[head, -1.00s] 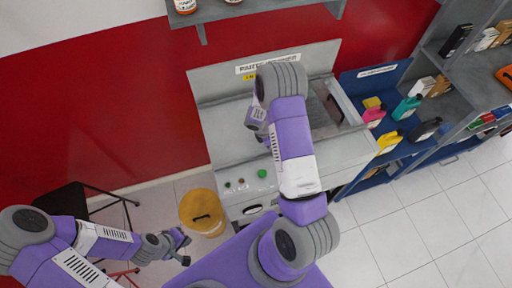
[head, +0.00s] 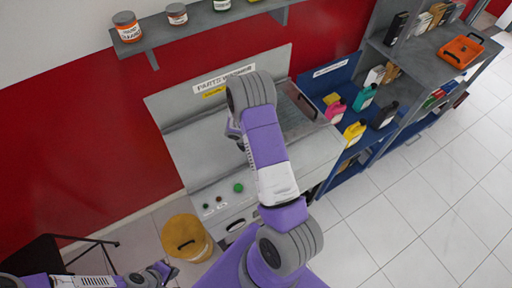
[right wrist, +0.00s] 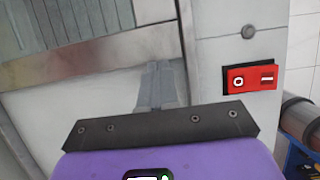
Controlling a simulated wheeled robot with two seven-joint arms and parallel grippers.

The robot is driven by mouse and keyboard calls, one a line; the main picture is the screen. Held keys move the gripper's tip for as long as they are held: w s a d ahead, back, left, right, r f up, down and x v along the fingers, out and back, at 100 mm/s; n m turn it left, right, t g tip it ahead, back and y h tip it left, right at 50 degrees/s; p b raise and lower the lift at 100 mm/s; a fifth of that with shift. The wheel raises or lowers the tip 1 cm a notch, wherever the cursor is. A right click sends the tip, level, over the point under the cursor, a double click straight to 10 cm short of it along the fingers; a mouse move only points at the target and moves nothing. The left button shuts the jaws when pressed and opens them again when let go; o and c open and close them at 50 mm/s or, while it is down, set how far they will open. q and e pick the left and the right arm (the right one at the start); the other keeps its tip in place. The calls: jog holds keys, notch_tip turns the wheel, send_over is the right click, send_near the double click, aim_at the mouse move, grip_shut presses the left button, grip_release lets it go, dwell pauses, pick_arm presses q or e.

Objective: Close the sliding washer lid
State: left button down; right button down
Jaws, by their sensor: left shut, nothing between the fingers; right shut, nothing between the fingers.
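The grey parts washer (head: 205,165) stands against the red wall, with its name sign (head: 223,80) on the back panel. A pale flat panel covers the left and middle of its top; I cannot tell the lid's edges behind my arm. A darker open-looking area (head: 292,117) shows at the top's right. My right arm reaches over the washer and hides its own gripper in the head view. In the right wrist view the right gripper (right wrist: 160,82) is shut and empty, in front of a pale surface below a metal rim (right wrist: 95,55). My left gripper (head: 165,272) is shut and empty, low at the left.
A yellow round bin (head: 187,238) stands at the washer's front left. A blue shelf with coloured bottles (head: 355,130) is close on the right. A wall shelf (head: 205,22) holds jars above. A red switch (right wrist: 252,78) shows in the right wrist view. Tiled floor is clear at right.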

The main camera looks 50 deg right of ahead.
jog(key=a, duration=0.1)
jog(key=w+a, duration=0.1)
jog(key=a, duration=0.1)
jog(key=shift+f+b, duration=0.15)
jog(key=shift+b, duration=0.25)
jog(key=shift+w+a+r, duration=0.25)
jog(key=shift+a+r, duration=0.3)
jog(key=shift+r, duration=0.25)
jog(key=s+v, duration=0.1)
jog(key=v, duration=0.7)
jog(key=shift+w+r+p, duration=0.3)
jog(key=shift+w+p, duration=0.05)
jog(key=shift+w, duration=0.05)
jog(key=shift+a, duration=0.1)
